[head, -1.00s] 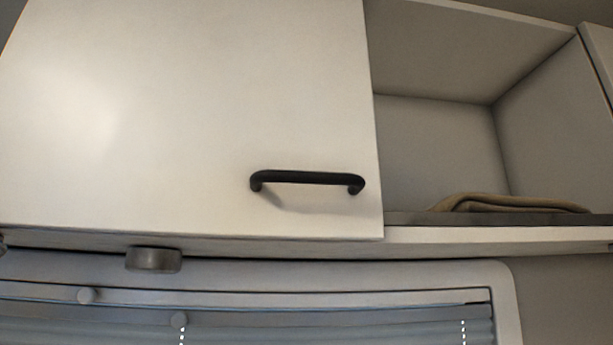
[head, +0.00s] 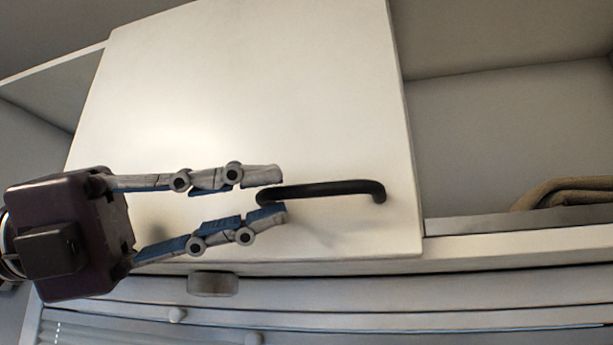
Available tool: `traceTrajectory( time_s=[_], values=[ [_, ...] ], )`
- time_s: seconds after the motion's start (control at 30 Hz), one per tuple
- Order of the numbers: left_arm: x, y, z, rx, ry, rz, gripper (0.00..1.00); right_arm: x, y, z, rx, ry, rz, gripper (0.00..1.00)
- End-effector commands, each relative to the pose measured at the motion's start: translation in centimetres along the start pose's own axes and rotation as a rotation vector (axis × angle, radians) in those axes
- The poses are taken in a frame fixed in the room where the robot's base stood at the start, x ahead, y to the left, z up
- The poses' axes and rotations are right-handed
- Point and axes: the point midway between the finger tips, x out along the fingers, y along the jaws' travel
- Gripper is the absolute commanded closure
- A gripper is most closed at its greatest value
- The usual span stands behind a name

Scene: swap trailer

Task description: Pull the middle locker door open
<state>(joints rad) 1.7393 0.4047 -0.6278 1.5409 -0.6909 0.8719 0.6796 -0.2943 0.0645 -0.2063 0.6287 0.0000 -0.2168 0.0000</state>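The middle locker door (head: 270,95) is a white panel in the head view, and it looks closed. Its black bar handle (head: 330,189) runs across the lower right part of the door. My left gripper (head: 276,192) comes in from the left with its fingers apart, one above and one below the handle's left end. The fingertips overlap that end in the picture. I cannot tell whether they touch it. My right gripper is not in view.
An open compartment (head: 510,130) with a folded tan cloth (head: 565,192) lies right of the door. Another open compartment (head: 50,90) shows at the left.

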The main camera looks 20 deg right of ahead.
Motion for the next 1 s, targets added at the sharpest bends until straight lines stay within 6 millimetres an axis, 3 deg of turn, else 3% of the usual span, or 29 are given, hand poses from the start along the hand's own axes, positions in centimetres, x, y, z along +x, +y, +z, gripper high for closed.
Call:
traceTrajectory(
  time_s=[0.1, 0.3, 0.6, 0.77, 1.0],
  values=[
    [2.0, -0.3, 0.1, -0.001, 0.003, -0.002, 0.84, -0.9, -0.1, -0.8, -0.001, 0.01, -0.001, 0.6],
    [3.7, -0.1, 0.1, -0.002, -0.001, -0.003, 0.84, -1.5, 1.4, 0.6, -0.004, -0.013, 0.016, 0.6],
    [4.0, -0.1, 0.1, -0.001, -0.003, -0.003, 0.84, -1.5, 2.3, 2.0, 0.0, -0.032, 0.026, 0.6],
    [3.9, -0.1, 0.1, -0.001, -0.003, -0.003, 1.0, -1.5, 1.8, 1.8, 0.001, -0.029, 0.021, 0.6],
    [3.9, -0.1, 0.1, -0.001, -0.004, -0.003, 1.0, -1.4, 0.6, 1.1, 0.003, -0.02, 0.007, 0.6]
  ],
)
